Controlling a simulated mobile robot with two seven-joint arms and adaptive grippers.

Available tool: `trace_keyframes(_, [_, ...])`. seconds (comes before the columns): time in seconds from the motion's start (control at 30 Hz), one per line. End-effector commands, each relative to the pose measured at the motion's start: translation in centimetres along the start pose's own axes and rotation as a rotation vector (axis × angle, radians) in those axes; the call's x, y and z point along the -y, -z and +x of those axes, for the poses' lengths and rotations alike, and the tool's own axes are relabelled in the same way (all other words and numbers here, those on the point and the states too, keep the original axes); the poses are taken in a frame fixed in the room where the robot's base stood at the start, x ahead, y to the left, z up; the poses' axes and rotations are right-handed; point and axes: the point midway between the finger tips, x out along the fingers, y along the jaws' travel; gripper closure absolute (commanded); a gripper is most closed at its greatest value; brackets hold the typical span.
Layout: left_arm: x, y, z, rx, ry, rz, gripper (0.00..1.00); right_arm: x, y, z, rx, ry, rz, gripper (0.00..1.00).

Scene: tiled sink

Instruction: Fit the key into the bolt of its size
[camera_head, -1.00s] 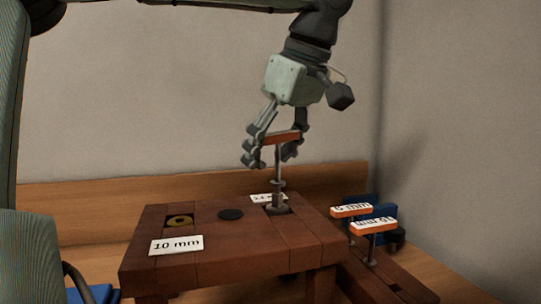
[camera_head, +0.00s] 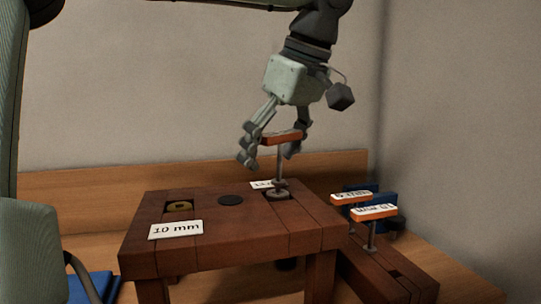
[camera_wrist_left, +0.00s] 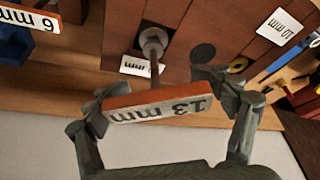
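The 13 mm key (camera_head: 280,137) has an orange handle with a white label, which reads 13 mm in the left wrist view (camera_wrist_left: 160,105). Its shaft stands upright, its lower end at the grey bolt (camera_head: 278,194) on the right of the wooden stand (camera_head: 225,252); how deep it sits I cannot tell. A label card behind this bolt is partly hidden. My left gripper (camera_head: 271,153) is open, its fingers spread around the handle's ends, with a small gap visible on the left. A brass bolt (camera_head: 180,207) sits in a recess behind the 10 mm card (camera_head: 176,229). My right gripper is not in view.
Two more orange-handled keys, the nearer (camera_head: 374,211) and the farther (camera_head: 351,198), stand in a low wooden rack (camera_head: 395,272) at the right. A dark disc (camera_head: 231,200) lies mid-stand. Blue objects sit behind the keys. The air above the stand's left half is clear.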

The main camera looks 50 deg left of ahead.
Motion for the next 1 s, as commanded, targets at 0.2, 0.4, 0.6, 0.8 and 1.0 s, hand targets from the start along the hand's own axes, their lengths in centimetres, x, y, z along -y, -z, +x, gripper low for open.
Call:
trace_keyframes(0.2, [0.0, 0.0, 0.0, 0.0, -0.001, 0.0, 0.06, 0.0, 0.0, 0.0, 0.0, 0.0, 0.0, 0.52])
trace_keyframes(0.4, [0.0, 0.0, -0.1, 0.0, -0.001, 0.0, 0.06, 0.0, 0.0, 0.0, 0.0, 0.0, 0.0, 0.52])
trace_keyframes(0.6, [-0.1, 0.0, -2.4, -0.001, -0.003, -0.002, 0.06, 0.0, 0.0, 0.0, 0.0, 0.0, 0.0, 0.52])
trace_keyframes(0.8, [-0.1, 0.0, -6.7, 0.0, -0.003, -0.001, 0.06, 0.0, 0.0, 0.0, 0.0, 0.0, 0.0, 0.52])
trace_keyframes(1.0, [-0.1, -0.1, -10.2, 0.003, -0.002, 0.002, 0.06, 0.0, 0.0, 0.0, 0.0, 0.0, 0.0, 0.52])
